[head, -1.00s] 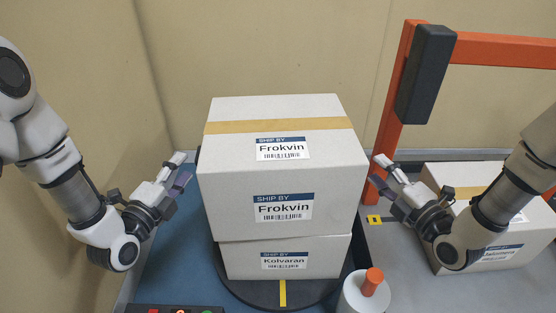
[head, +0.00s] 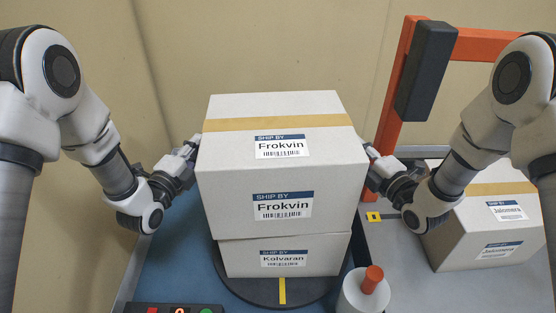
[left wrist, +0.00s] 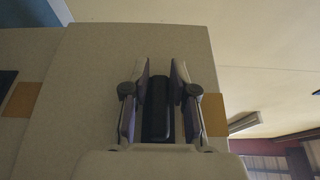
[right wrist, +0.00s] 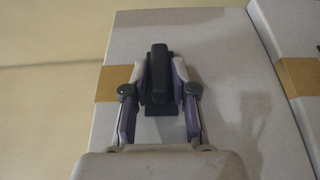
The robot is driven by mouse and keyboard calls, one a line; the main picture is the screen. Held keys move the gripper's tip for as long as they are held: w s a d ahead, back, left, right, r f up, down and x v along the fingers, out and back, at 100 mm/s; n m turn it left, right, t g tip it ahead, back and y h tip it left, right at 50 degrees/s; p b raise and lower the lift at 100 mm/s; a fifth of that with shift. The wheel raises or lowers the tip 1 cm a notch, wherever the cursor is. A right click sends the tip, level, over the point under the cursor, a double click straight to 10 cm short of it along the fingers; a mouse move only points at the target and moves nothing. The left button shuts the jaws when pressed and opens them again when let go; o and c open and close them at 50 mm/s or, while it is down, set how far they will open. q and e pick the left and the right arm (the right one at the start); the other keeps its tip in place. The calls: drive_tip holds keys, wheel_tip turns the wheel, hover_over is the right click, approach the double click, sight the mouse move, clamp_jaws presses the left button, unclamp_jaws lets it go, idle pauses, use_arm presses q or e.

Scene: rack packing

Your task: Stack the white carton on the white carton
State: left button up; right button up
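A large white carton labelled Frokvin (head: 230,194), with tan tape across its top, rests on a lower white carton labelled Kolvaran (head: 240,258). My left gripper (head: 194,146) is at the left side of the Frokvin carton, and my right gripper (head: 366,150) is at its right side. In the left wrist view the left fingertips (left wrist: 162,66) are apart and face the carton's side. In the right wrist view the right fingertips (right wrist: 159,60) are also apart against the carton's side. Whether the tips touch it is unclear.
The cartons stand on a dark round turntable (head: 282,296). Another white carton (head: 455,235) sits on the grey surface at the right, near an orange frame (head: 388,140). A white cylinder with an orange knob (head: 373,280) and a button panel (head: 175,309) are in front.

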use_arm(q)
clamp_jaws()
use_arm(e)
clamp_jaws()
